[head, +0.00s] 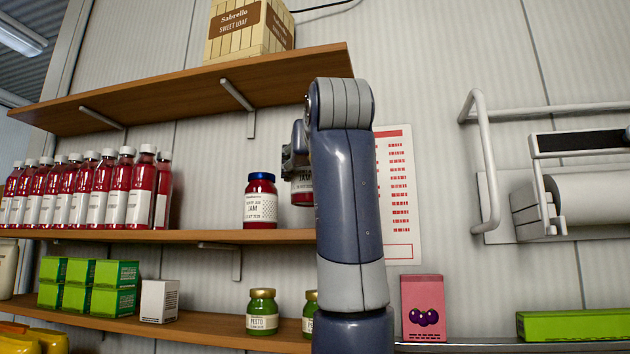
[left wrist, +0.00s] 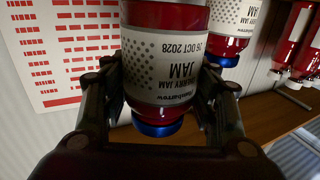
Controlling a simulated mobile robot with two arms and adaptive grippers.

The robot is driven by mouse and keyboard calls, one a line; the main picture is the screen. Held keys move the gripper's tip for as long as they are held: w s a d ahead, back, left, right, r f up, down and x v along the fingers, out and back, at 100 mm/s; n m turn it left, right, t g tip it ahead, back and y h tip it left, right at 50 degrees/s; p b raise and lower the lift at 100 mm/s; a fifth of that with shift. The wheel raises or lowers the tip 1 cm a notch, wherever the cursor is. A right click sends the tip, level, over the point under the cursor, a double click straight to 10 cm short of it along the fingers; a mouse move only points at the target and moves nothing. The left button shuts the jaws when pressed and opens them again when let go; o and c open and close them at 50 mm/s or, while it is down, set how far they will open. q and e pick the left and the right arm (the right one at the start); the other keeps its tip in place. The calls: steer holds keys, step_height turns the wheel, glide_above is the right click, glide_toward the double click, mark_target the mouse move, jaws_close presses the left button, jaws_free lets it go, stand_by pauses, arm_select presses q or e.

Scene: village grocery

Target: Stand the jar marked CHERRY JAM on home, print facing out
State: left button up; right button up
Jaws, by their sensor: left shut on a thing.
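My left gripper (head: 292,162) is shut on the cherry jam jar (head: 301,188), just above the right end of the middle shelf (head: 240,237). My forearm hides much of the jar in the head view. In the left wrist view the jar (left wrist: 165,50) sits between the two fingers, red with a blue lid and a white dotted label reading CHERRY JAM. That view is inverted; the jar looks roughly upright, its print towards the wrist camera. Another blue-lidded jam jar (head: 261,203) stands on the shelf to its left, label outwards. My right gripper is out of view.
Red bottles (head: 115,190) line the left of the middle shelf. The lower shelf (head: 200,328) holds green boxes (head: 113,287), a white box (head: 160,300) and pesto jars (head: 262,312). The upper shelf (head: 190,92) overhangs. Bare shelf lies between the bottles and standing jam jar.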

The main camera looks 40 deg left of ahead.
arm_select(q)
steer(key=w+a, duration=0.1)
steer(key=w+f+p, duration=0.1)
steer(key=w+a+p, duration=0.1)
steer(key=w, duration=0.1)
steer(key=shift+a+f, duration=0.25)
steer(key=shift+a, duration=0.1)
steer(key=shift+s+f, duration=0.1)
steer(key=shift+f, duration=0.25)
steer(key=shift+a+f+p, duration=0.2)
steer(key=shift+f+p, duration=0.25)
steer(key=shift+f, duration=0.4)
steer(key=shift+d+f, duration=0.15)
steer(key=shift+d, duration=0.05)
steer(key=o, duration=1.7)
steer(key=shift+c, duration=0.2)
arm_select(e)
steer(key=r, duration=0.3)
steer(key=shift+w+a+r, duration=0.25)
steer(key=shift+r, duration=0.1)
